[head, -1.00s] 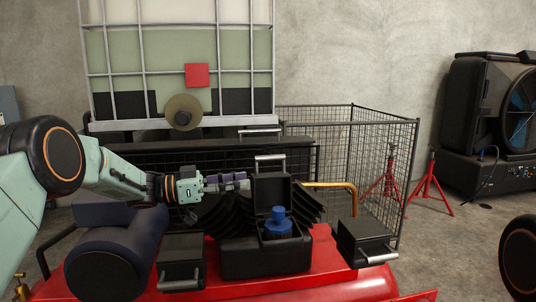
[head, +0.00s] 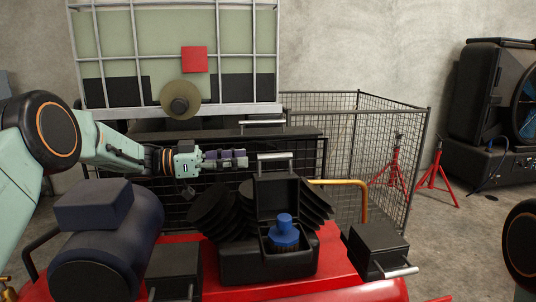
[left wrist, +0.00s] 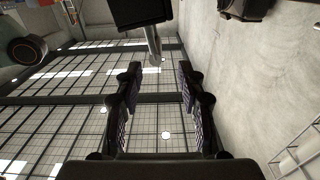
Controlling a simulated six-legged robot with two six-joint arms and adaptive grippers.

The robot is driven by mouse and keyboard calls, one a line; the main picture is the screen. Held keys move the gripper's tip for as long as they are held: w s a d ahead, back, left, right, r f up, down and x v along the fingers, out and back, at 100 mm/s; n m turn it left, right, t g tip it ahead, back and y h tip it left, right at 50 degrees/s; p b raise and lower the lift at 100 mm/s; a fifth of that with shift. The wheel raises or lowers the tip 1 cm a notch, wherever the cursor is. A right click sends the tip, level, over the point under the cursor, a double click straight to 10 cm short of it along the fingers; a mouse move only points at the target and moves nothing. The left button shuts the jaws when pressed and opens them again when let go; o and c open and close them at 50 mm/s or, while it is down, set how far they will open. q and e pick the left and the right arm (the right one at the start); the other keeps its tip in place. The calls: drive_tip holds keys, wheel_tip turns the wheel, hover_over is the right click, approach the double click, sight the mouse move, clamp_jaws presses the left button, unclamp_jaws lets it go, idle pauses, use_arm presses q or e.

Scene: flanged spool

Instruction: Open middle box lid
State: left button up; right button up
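The middle box (head: 240,263) is black and stands on the red surface. Its lid (head: 277,198) stands upright at the back, so the box is open. A bar handle (head: 275,157) tops the lid; a handle bar also shows in the left wrist view (left wrist: 153,42). A blue flanged part (head: 284,232) sits in the box. My left gripper (head: 246,158) is level with the handle, just left of it. In the left wrist view its fingers are apart, with nothing between them and the bar beyond the tips. My right gripper is out of view.
Black boxes with handles stand left (head: 172,270) and right (head: 376,250) of the middle box. Fanned black plates (head: 222,210) lie behind it. A wire cage (head: 375,160), a yellow pipe (head: 350,184) and a caged tank (head: 150,50) stand farther back.

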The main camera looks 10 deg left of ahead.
sight(262, 157)
use_arm(q)
drive_tip(key=x, duration=0.2)
drive_tip(key=p+x, duration=0.1)
drive_tip(key=x, duration=0.3)
drive_tip(key=shift+s+d+r, duration=0.1)
drive_tip(key=shift+s+d, duration=0.1)
drive_tip(key=shift+d, duration=0.15)
drive_tip(key=shift+w+d, duration=0.35)
drive_tip(key=shift+d, duration=0.75)
drive_tip(key=shift+a, duration=0.4)
drive_tip(key=c, duration=0.5)
drive_tip(key=shift+s+d+r, duration=0.1)
drive_tip(key=shift+d, duration=0.1)
clamp_jaws()
drive_tip(key=shift+a, duration=0.1)
